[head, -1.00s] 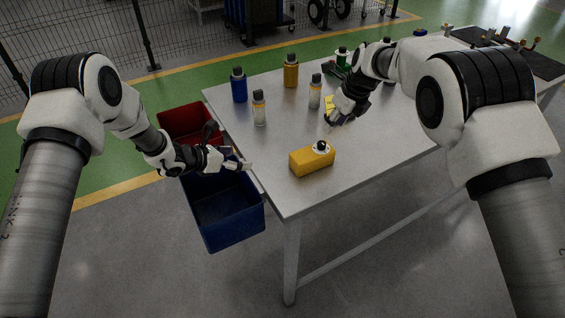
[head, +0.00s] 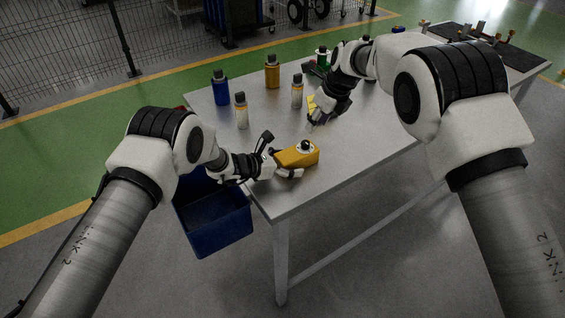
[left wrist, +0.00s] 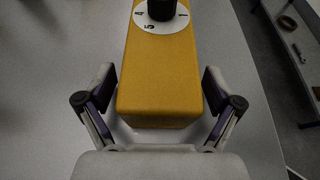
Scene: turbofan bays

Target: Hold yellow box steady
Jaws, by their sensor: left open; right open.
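The yellow box (head: 308,156), with a white dial and black knob on top, lies on the table (head: 345,170) near its front left edge. It also shows in the left wrist view (left wrist: 160,75). My left gripper (head: 282,164) is open at the near left end of the box. In the left wrist view its two fingers (left wrist: 160,100) stand on either side of the box's end, with a gap visible on each side. My right gripper (head: 312,124) is open above the table behind the box, close to a yellow item (head: 318,103) that it partly hides.
Several bottles stand on the table behind: a blue one (head: 220,87), an orange one (head: 272,71) and two white ones (head: 241,110). A blue bin (head: 212,222) is below the table's left edge. The table right of the box is clear.

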